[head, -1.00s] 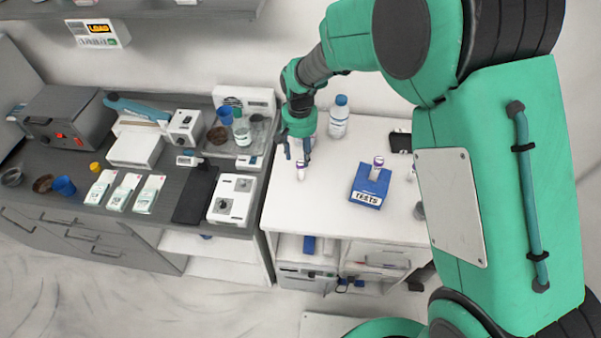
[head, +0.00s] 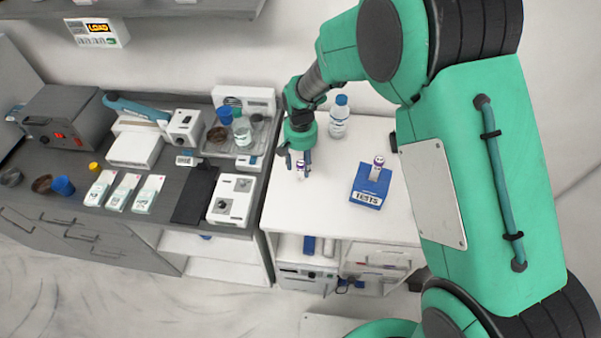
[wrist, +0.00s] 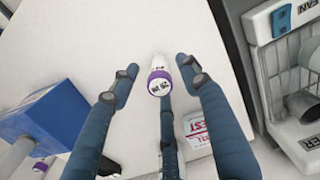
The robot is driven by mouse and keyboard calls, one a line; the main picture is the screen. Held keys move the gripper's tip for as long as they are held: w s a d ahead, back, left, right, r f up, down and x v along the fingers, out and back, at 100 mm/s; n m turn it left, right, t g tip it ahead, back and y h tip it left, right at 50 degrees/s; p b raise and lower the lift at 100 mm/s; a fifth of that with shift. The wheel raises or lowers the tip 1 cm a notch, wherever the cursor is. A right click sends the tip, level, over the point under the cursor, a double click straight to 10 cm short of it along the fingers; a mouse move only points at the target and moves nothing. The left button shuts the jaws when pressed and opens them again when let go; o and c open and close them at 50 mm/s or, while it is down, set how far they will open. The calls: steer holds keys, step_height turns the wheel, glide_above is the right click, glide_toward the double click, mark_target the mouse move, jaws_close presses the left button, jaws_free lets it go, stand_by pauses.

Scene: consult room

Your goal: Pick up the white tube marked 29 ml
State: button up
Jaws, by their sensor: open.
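The white tube (head: 301,171) with a purple cap stands upright on the white table, near its left edge. In the wrist view the tube (wrist: 159,64) shows its cap towards me, with dark print on the cap that I cannot read surely. My gripper (head: 298,160) is open, just above and around the tube in the head view. In the wrist view my gripper (wrist: 157,68) has fingers to the left and right of the tube, with gaps on both sides, and a third finger below the cap.
A clear bottle with a blue cap (head: 339,117) stands behind. A dark counter with devices (head: 233,198) adjoins on the left. The table front is clear.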

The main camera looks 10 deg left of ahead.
steer(key=shift+f, duration=1.05)
jaws_close()
